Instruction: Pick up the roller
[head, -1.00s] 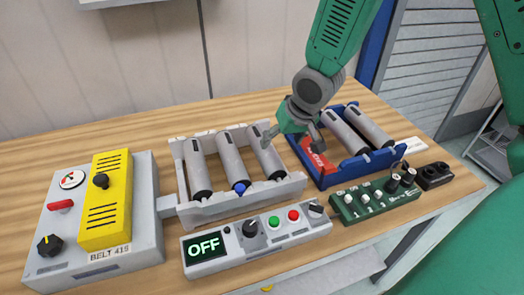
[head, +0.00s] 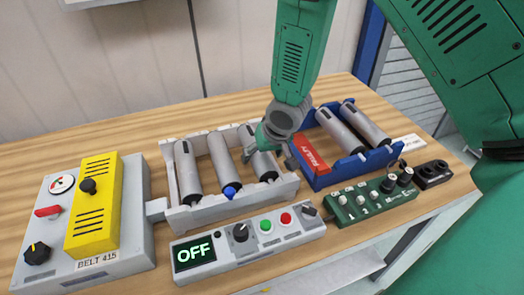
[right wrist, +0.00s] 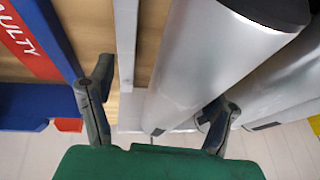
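Three grey rollers lie side by side in a pale grey rack: a left one (head: 187,168), a middle one (head: 225,163) with a blue knob at its near end, and a right one (head: 264,168). The rack's near rail (head: 245,202) faces me. My right gripper (head: 268,158) is low over the right roller and hides part of it. In the right wrist view its two fingers (right wrist: 158,120) are spread, with that roller (right wrist: 205,65) between them; I cannot tell whether they touch it. My left gripper is not in view.
A blue tray (head: 345,177) with a red FAULTY plate (head: 310,154) and two more rollers stands just right of the rack. A control box reading OFF (head: 248,243), a green knob panel (head: 372,200) and a yellow-and-grey BELT 415 box (head: 93,215) surround the rack.

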